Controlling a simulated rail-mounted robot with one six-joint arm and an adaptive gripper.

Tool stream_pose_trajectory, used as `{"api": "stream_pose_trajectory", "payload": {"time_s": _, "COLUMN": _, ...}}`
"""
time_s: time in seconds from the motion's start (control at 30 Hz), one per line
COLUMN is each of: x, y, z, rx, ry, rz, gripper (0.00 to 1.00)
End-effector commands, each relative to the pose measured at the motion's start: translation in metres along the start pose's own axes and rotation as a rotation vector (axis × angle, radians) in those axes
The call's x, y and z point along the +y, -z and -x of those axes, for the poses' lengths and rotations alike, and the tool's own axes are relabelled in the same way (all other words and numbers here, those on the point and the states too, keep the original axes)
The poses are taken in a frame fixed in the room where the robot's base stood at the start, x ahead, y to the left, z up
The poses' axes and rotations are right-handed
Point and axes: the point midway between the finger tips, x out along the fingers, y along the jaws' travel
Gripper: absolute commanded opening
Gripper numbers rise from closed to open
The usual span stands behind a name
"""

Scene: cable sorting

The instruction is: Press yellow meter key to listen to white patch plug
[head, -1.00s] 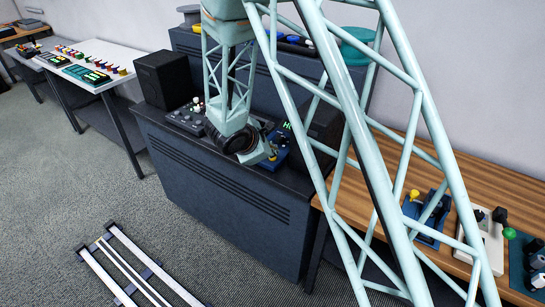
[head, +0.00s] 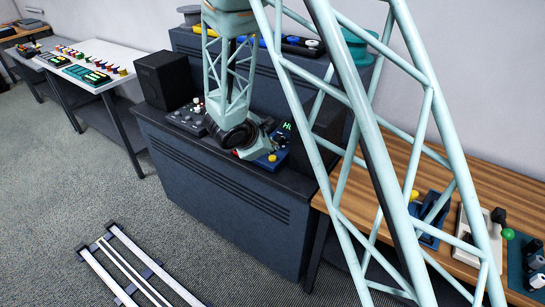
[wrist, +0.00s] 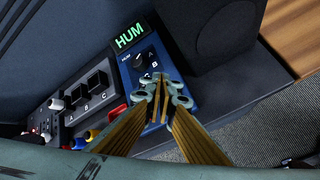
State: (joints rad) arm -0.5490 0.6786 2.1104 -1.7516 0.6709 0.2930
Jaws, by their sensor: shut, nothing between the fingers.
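The blue meter (wrist: 175,62) lies below my gripper in the wrist view. Its lit green display (wrist: 130,36) reads HUM, and a black knob (wrist: 139,59) sits beside the letters A and B. My gripper (wrist: 164,90) is shut and empty, its fingertips over the lower part of the meter; contact cannot be told. The yellow key (head: 272,158) shows as a small yellow spot on the meter in the head view; my fingers seem to hide it in the wrist view. I cannot clearly pick out the white patch plug; small coloured pieces (wrist: 92,135) are partly covered by my gripper.
A grey panel with black switches (wrist: 98,80) stands left of the meter. A dark speaker (wrist: 215,30) stands close on its right, and another speaker (head: 162,79) is at the bench's left end. The wooden table (head: 472,175) on the right holds joystick boxes.

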Motion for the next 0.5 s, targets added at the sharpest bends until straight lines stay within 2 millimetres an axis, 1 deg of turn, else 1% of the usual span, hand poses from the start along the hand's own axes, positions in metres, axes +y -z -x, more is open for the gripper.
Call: {"api": "stream_pose_trajectory", "payload": {"time_s": 0.5, "x": 0.016, "y": -0.016, "z": 0.022, "rx": 0.000, "ry": 0.000, "rz": 0.000, "gripper": 0.00}}
